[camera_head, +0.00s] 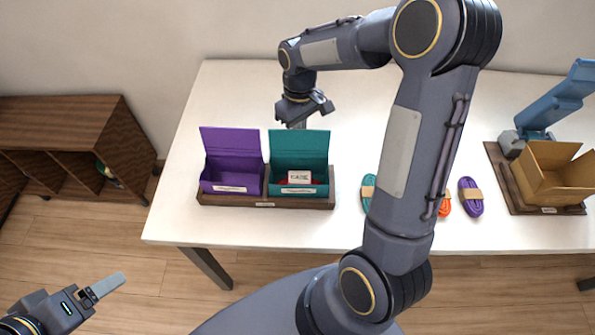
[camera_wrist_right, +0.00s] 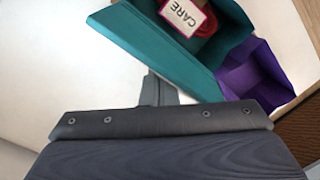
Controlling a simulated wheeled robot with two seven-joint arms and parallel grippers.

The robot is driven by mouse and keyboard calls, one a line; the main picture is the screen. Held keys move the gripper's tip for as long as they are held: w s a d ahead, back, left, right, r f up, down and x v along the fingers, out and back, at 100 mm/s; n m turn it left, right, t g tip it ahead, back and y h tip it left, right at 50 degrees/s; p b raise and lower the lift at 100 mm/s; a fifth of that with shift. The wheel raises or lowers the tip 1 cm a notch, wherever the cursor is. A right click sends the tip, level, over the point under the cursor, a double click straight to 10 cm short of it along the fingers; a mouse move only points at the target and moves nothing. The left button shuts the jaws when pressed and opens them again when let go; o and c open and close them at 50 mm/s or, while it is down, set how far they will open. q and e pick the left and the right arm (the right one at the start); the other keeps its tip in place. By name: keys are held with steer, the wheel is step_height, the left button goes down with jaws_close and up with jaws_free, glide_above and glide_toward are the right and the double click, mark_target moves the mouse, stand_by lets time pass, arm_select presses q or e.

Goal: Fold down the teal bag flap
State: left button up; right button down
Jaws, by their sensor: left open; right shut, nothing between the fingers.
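The teal bag (camera_head: 316,177) sits in the right half of a dark wooden tray (camera_head: 265,203) on the white table. Its flap (camera_head: 299,146) stands up at the back. A white card reading CARE and something red lie inside; the card (camera_wrist_right: 183,14) also shows in the right wrist view. My right gripper (camera_head: 298,124) is shut and empty, just behind the flap. In the right wrist view its fingers (camera_wrist_right: 158,88) point toward the flap's back (camera_wrist_right: 150,45); contact cannot be told. My left gripper (camera_head: 104,287) is open and empty at the lower left, off the table.
A purple bag (camera_head: 232,177) with its flap up stands left of the teal one. Teal, orange and purple (camera_head: 470,197) cord bundles lie to the right, partly behind my right arm. An open cardboard box (camera_head: 549,176) and a blue device (camera_head: 556,100) stand at the far right.

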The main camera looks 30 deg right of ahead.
mark_target(299, 141)
steer(key=shift+s+a+r, duration=0.2)
steer(key=shift+s+a, duration=0.05)
steer(key=shift+s, duration=0.15)
steer(key=shift+s+a+r, duration=0.2)
steer(key=shift+s, duration=0.3)
steer(key=shift+s+a, duration=0.5)
steer(key=shift+s, duration=0.3)
steer(key=shift+s+a+f+b, duration=0.2)
steer(key=shift+s+a+b, duration=0.05)
steer(key=shift+s, duration=0.2)
steer(key=shift+s+a+f+b, duration=0.15)
steer(key=shift+s+a+b, duration=0.1)
steer(key=shift+s, duration=0.2)
